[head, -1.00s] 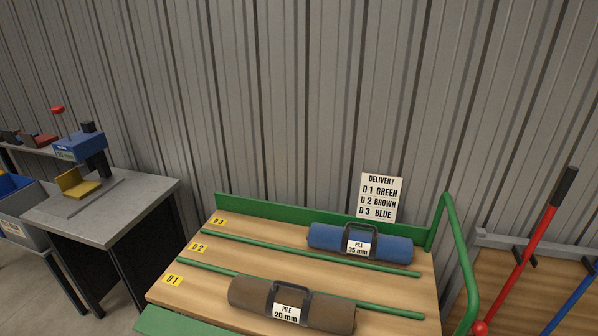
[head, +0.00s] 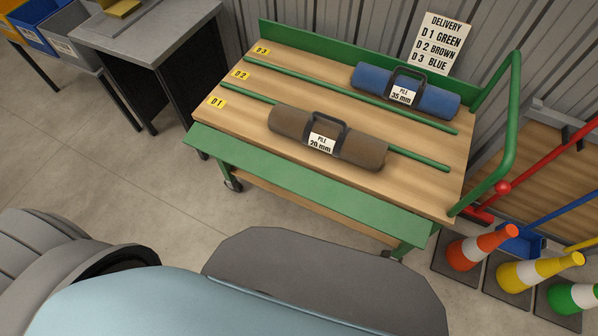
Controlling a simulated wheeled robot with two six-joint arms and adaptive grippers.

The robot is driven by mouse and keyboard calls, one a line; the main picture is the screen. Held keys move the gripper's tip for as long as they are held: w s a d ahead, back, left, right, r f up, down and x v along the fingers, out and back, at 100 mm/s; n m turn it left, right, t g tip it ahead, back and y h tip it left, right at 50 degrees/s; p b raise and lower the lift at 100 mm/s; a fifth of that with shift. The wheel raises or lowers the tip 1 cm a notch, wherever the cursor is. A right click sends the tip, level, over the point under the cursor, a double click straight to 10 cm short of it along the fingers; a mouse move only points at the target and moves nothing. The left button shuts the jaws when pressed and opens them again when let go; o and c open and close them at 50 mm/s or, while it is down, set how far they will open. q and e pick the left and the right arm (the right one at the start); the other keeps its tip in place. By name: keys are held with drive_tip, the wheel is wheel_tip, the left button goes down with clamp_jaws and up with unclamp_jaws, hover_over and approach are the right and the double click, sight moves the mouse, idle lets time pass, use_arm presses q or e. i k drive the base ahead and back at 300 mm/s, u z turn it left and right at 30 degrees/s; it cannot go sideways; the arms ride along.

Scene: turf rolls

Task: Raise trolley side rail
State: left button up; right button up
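The trolley (head: 425,195) has a wooden deck and stands in front of me. Its green near side rail (head: 300,180) runs along the front edge as a flat panel, lying outward and below deck level. The green far side rail (head: 330,48) stands upright along the back. A brown turf roll (head: 285,122), tagged 20 mm, lies at the D1 side of the near green divider and hides part of it. A blue turf roll (head: 436,98), tagged 35 mm, lies in the D3 lane. Neither of my grippers is in view.
A delivery sign (head: 443,43) stands behind the trolley, and its green push handle (head: 513,110) rises at right. Orange (head: 478,247), yellow (head: 530,273) and green cones stand at right. A grey bench (head: 150,35) is at back left. Floor before the trolley is clear.

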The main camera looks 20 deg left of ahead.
sight(407, 227)
drive_tip(key=u, duration=1.8)
drive_tip(key=i, duration=0.85)
drive_tip(key=z, duration=2.6)
